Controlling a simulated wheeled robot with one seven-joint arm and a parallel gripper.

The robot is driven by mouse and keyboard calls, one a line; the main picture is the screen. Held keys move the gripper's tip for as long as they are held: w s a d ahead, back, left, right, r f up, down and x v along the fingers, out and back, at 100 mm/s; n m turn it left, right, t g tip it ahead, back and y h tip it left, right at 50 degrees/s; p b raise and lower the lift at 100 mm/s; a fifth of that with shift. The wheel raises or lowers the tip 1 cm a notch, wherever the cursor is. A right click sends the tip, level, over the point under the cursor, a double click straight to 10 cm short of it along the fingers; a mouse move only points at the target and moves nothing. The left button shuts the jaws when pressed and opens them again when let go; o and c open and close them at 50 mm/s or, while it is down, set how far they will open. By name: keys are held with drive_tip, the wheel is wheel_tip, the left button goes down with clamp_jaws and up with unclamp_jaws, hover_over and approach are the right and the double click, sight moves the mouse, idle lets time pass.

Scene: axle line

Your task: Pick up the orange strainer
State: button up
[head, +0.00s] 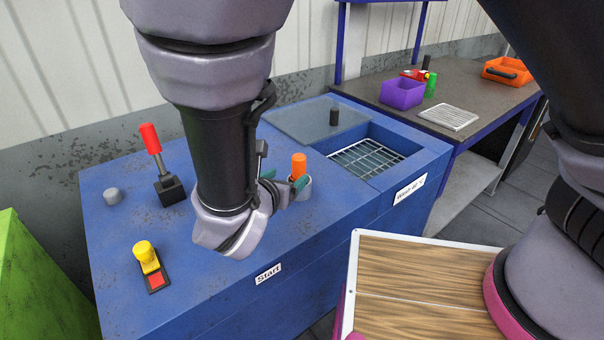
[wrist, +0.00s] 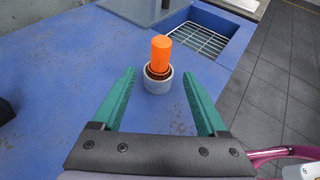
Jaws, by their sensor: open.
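The orange strainer (head: 299,165) is a small upright cylinder standing in a grey round holder (head: 303,190) on the blue machine top. In the wrist view the orange strainer (wrist: 160,55) stands in the grey holder (wrist: 158,81), ahead of my gripper and near the middle between its fingers. My gripper (wrist: 163,82) is open, with its two green fingers apart and nothing between their pads that touches them. In the head view my gripper (head: 284,188) is beside the strainer, partly hidden by my wrist.
The blue machine (head: 200,290) has a wash basin with a wire grid (head: 366,160) and a grey lid (head: 310,122) behind the strainer. A red-handled lever (head: 152,140) and yellow knob (head: 146,252) stand left. A bench (head: 385,78) holds a purple bin (head: 402,94) and orange tray (head: 508,72).

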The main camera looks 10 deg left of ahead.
sight(297, 168)
drive_tip(key=x, duration=0.5)
drive_tip(key=shift+w+f, duration=0.1)
drive_tip(key=x, duration=0.5)
drive_tip(key=shift+w, duration=0.15)
drive_tip(key=shift+c, duration=0.2)
clamp_jaws()
